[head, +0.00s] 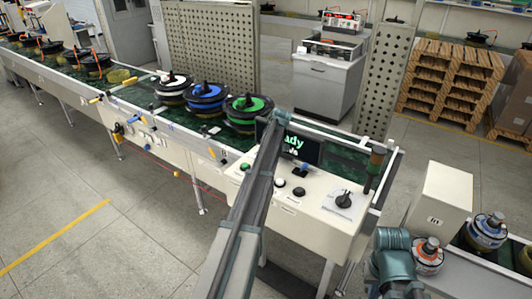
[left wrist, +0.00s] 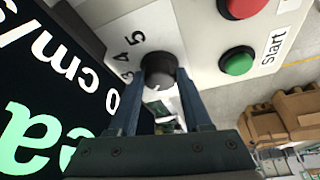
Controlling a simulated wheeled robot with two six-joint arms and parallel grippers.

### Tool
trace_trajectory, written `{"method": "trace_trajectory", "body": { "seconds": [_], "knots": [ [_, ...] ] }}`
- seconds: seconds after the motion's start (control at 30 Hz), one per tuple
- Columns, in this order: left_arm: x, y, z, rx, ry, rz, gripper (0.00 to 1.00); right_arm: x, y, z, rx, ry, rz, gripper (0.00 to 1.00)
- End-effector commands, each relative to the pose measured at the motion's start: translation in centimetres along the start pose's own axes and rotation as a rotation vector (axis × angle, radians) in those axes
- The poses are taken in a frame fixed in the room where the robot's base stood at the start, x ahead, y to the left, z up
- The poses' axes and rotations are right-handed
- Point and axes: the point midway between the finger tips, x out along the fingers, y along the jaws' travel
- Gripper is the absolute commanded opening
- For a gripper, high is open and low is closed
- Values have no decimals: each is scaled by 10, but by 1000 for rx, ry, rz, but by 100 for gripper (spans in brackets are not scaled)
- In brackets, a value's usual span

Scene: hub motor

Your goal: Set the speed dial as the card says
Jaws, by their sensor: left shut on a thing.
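The speed dial (left wrist: 158,66) is a dark round knob on a pale panel in the left wrist view. Digits 3, 4 and 5 (left wrist: 132,52) show beside it; other digits are hidden. My left gripper (left wrist: 165,82) is shut on the dial, one blue finger on each side. Which digit the dial points to is unclear. In the head view my left arm reaches over the control panel (head: 318,214) and hides part of it. I cannot make out the card's writing. My right gripper's fingers are not visible.
A screen (head: 308,150) reading "Ready" stands behind the panel; its speed line ends "0 cm/s" in the left wrist view. A green Start button (left wrist: 237,62) and red button (left wrist: 240,5) are close by. Spool-like hub motors (head: 248,108) stand along the conveyor.

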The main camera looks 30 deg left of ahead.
Motion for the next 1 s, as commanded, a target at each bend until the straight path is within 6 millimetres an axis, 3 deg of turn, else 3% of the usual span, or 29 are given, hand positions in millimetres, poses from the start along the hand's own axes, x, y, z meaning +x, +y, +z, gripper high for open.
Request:
{"method": "trace_trajectory", "body": {
  "seconds": [0.37,1.0],
  "knots": [
    [0,-4,0,138,0,58,0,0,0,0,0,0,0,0],
    [1,-8,-3,690,0,288,0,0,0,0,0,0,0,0]
  ]
}}
